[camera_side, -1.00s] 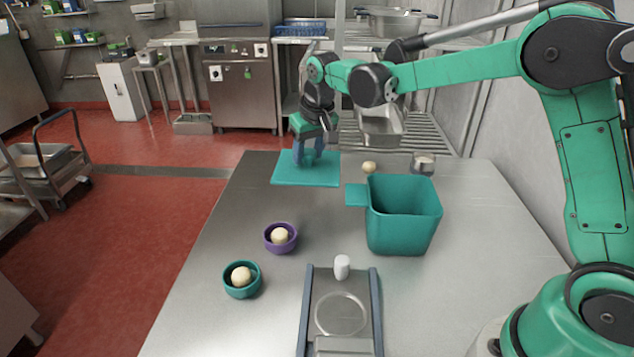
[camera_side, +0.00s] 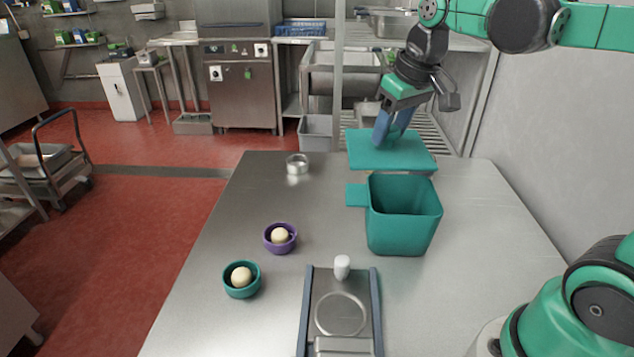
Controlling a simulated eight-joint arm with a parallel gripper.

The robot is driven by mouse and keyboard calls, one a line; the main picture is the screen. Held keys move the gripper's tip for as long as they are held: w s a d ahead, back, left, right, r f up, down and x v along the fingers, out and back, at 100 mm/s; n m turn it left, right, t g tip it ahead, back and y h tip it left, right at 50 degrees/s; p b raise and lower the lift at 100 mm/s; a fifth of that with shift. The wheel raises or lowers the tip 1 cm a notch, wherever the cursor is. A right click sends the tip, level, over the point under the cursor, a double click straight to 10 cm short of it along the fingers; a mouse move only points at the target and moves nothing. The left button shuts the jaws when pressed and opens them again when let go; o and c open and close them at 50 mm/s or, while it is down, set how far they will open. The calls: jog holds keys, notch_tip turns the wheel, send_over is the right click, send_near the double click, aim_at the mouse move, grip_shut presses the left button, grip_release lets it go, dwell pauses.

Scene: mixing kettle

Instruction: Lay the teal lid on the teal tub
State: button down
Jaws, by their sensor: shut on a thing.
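The flat square teal lid (camera_side: 412,155) hangs from my gripper (camera_side: 391,140), whose blue fingers are shut on the grip at its middle. The lid looks about level and is held in the air, above and behind the tub's opening in the picture. The teal tub (camera_side: 402,225) stands upright on the steel table with its open top showing and a tab handle (camera_side: 356,195) on its left. The lid's near edge comes close to the tub's back rim in the picture; I cannot tell the exact height between them.
A purple bowl (camera_side: 271,243) and a teal bowl (camera_side: 242,291), each holding a pale ball, stand left of the tub. A scale (camera_side: 341,325) with a white cylinder (camera_side: 342,266) behind its pan sits in front. A small metal cup (camera_side: 297,168) stands at the table's back left.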

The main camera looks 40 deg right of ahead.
aim_at(417, 148)
jog(key=s+d, duration=0.2)
jog(key=d, duration=0.1)
jog(key=shift+s+r+m, duration=0.25)
jog(key=shift+r+m, duration=0.1)
jog(key=shift+m, duration=0.05)
jog(key=shift+f, duration=2.85)
jog(key=shift+f, duration=0.3)
jog(key=shift+f, duration=1.05)
jog(key=shift+f, duration=0.25)
jog(key=shift+c, duration=1.6)
grip_release()
jog(key=shift+o, duration=0.2)
